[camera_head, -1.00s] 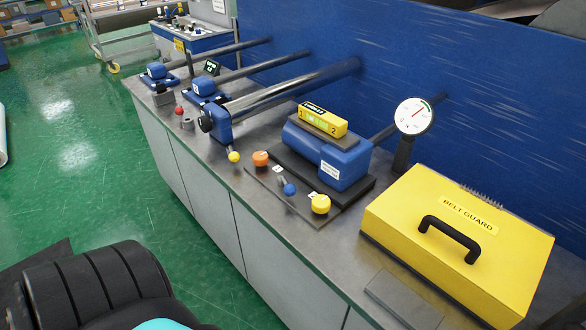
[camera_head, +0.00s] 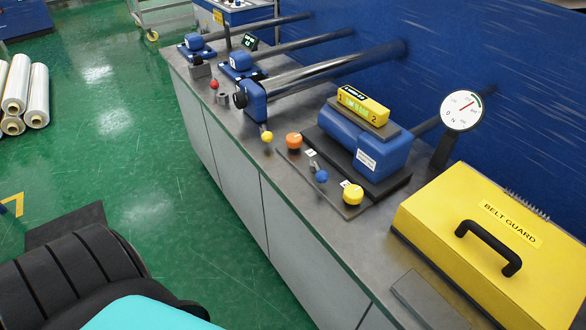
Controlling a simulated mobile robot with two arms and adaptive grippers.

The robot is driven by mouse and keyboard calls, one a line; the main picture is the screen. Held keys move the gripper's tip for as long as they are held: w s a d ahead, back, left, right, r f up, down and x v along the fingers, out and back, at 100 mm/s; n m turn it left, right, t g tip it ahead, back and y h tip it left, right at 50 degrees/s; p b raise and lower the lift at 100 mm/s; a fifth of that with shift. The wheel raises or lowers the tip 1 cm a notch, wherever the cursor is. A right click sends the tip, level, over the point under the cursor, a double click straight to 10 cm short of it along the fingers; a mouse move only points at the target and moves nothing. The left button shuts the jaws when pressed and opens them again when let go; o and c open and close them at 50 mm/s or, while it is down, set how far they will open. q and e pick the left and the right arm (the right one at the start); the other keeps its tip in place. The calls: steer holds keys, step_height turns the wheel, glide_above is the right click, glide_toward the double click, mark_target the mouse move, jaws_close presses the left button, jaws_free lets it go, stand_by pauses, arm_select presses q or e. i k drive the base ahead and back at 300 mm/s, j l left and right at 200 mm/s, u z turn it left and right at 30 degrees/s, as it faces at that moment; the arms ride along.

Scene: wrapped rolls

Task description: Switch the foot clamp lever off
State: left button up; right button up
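Several small levers stand along the front of the metal bench. A lever with a yellow ball (camera_head: 267,136) hangs below the blue clamp block (camera_head: 254,103). A lever with a blue ball (camera_head: 321,177) is on the dark control plate, between an orange knob (camera_head: 293,140) and a yellow knob (camera_head: 353,194). A lever with a red ball (camera_head: 214,84) is farther back. I cannot tell which is the foot clamp lever, since the small labels are unreadable. Neither of my grippers is in view.
A yellow belt guard box (camera_head: 470,250) with a black handle fills the bench's right end. A dial gauge (camera_head: 462,111) stands behind it, near the blue wall. Wrapped rolls (camera_head: 30,92) lie at far left. The green floor (camera_head: 130,150) in front of the cabinets is mostly clear.

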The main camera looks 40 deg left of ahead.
mark_target(321, 176)
steer(key=i+j+u, duration=0.1)
steer(key=u, duration=0.8)
steer(key=i+l, duration=0.05)
steer(key=i, duration=0.05)
